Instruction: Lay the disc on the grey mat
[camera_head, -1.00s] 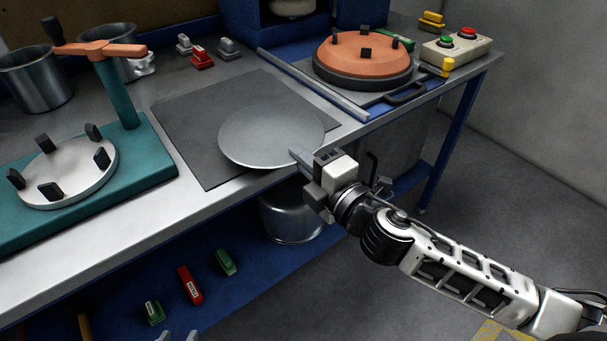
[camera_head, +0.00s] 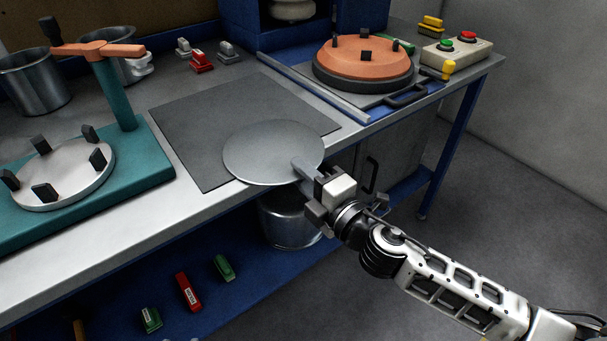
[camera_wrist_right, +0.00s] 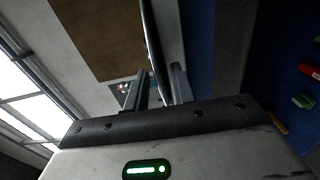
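The disc (camera_head: 265,150) is a flat round grey plate. My right gripper (camera_head: 309,172) is shut on its near right rim; one finger lies over the disc's upper face. In the right wrist view the disc (camera_wrist_right: 152,45) shows nearly edge-on between the fingers of the gripper (camera_wrist_right: 155,88). The grey mat (camera_head: 205,115) is a dark square on the bench. In the head view the disc overlaps the mat's near right part and the bench's front edge. I cannot tell how high it is above the mat. My left gripper is not in view.
A teal fixture (camera_head: 150,165) with a padded round plate stands left of the mat. A metal rail (camera_head: 315,85) and an orange-topped round piece (camera_head: 362,62) are behind right. Small clamps (camera_head: 200,60) and pots (camera_head: 35,82) stand at the back. A pot (camera_head: 290,220) sits below the bench.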

